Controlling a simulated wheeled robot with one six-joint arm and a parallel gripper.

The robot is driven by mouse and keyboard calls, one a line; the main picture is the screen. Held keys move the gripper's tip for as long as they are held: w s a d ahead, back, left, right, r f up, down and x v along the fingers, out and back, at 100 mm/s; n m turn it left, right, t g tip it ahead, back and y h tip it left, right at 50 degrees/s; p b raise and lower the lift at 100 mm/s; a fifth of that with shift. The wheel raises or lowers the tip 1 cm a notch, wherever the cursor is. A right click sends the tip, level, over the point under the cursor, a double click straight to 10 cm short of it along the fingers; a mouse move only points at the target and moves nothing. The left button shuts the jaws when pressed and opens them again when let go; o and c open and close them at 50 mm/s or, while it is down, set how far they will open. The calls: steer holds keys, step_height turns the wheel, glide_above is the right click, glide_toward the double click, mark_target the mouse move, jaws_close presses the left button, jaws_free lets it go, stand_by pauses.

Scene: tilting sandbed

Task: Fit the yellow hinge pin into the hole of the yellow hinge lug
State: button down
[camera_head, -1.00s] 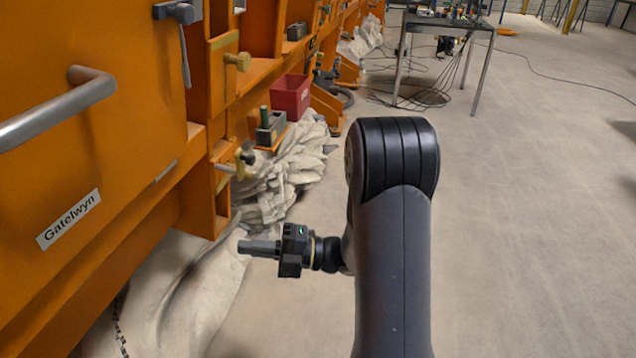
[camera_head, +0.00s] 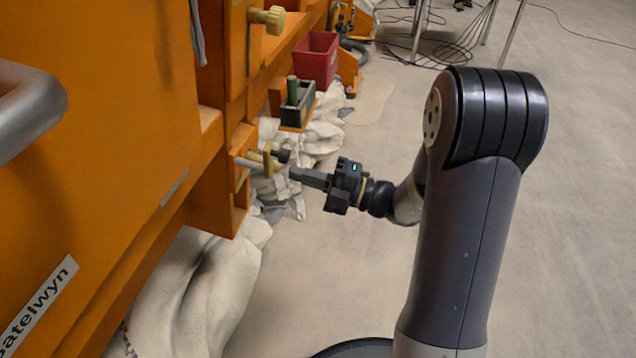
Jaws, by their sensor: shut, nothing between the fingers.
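A yellowish hinge fitting (camera_head: 266,160) sticks out from the orange frame, left of my gripper. I cannot tell which part is the pin and which is the lug, nor whether a pin sits in the hole. My gripper (camera_head: 293,174) points left, its fingers shut and empty. Its tips appear just right of the fitting; whether they touch it is unclear.
A yellow knob (camera_head: 267,19) stands out from the frame above. A dark grey box (camera_head: 296,112) with a green cylinder (camera_head: 292,90) and a red bin (camera_head: 317,58) are farther back. Pale crumpled cloth (camera_head: 210,285) lies below the frame. Open floor lies to the right.

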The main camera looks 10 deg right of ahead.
steer(key=shift+w+a+r, duration=0.1)
steer(key=shift+w+a, duration=0.1)
steer(key=shift+a, duration=0.45)
steer(key=shift+p+x, duration=0.5)
steer(key=shift+x, duration=0.5)
steer(key=shift+d, duration=0.1)
steer(key=p+v, duration=0.3)
steer(key=v, duration=1)
steer(key=shift+d+p, duration=0.2)
steer(key=shift+p, duration=0.1)
steer(key=shift+a, duration=0.1)
steer(key=b, duration=0.4)
glide_toward(255, 159)
steer(key=w+a, duration=0.1)
steer(key=w+a+f, duration=0.1)
steer(key=shift+a, duration=0.3)
steer(key=shift+d+p, duration=0.15)
steer(key=shift+p, duration=0.15)
